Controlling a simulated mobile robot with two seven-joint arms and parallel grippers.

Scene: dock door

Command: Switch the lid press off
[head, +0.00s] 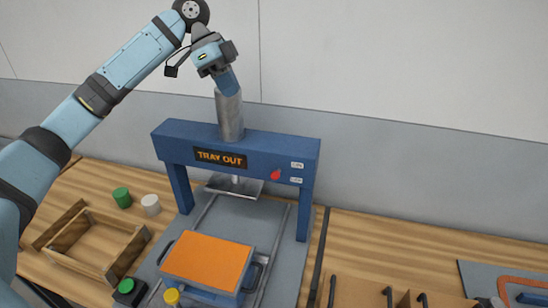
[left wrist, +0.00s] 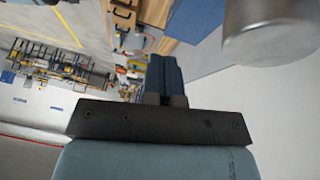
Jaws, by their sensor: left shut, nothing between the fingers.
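The lid press is a blue frame (head: 170,142) with a silver cylinder (head: 230,118) on top and a metal press plate (head: 234,186) under its beam. A dark sign with orange letters, "TRAY OUT" (head: 220,158), is on the beam's front. My left gripper (head: 230,90) is shut and empty, pointing down near the cylinder's top, well above the knob. In the left wrist view its dark blue fingers (left wrist: 165,78) are together, with the cylinder (left wrist: 268,28) at upper right. My right gripper is not in view.
A blue container with an orange top (head: 207,260) stands in front of the press. A green button (head: 127,286) and a yellow knob (head: 171,296) are at the front. A wooden tray (head: 80,262) and two small cylinders stand left. Bench right of the press is partly clear.

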